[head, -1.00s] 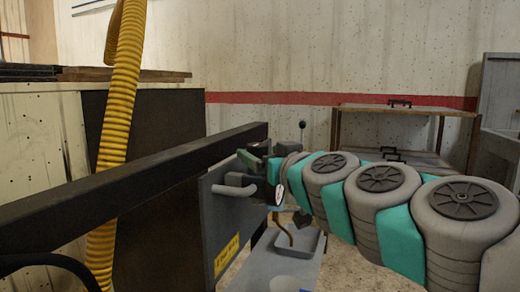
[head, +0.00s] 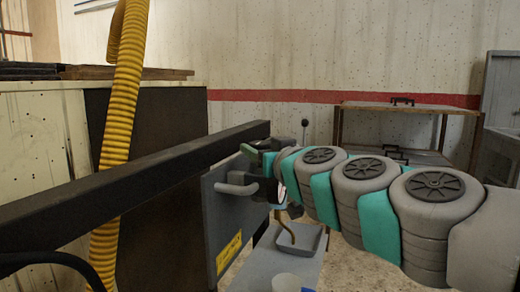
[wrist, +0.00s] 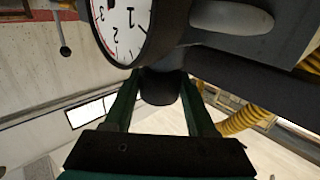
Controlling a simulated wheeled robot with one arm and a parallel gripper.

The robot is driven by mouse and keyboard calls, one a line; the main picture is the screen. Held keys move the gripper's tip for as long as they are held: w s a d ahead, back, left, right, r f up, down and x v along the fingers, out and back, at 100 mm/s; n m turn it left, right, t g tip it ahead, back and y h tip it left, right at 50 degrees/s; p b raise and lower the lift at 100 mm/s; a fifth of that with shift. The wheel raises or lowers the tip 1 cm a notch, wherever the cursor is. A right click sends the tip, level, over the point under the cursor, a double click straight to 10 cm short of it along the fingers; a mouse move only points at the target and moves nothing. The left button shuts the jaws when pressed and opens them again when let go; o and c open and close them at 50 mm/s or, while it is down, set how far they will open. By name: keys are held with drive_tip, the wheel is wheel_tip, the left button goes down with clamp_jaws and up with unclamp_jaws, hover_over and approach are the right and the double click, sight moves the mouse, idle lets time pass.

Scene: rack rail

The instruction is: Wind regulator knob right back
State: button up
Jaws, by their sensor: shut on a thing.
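The regulator knob (wrist: 160,88) is a dark round piece in the wrist view, under a grey regulator body. My gripper (wrist: 161,93) has its two green fingers on either side of the knob and is shut on it. A white-faced gauge (wrist: 123,25) with a dark rim and the numbers 1, 2 and 3 sits above and left of the knob. In the head view my gripper (head: 262,153) is by the end of the black rail (head: 140,175); the knob is hidden there.
A grey panel (head: 219,215) with a pale handle (head: 236,187) and a yellow label (head: 228,251) stands below the rail's end. A ball-topped lever (head: 304,124) stands behind. A yellow ribbed hose (head: 121,110) hangs at left. A shelf cart (head: 400,109) stands at the back wall.

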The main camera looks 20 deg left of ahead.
drive_tip(key=c, duration=0.6)
drive_tip(key=shift+c, duration=0.2)
drive_tip(key=shift+f+b, duration=0.15)
drive_tip(key=shift+b, duration=0.3)
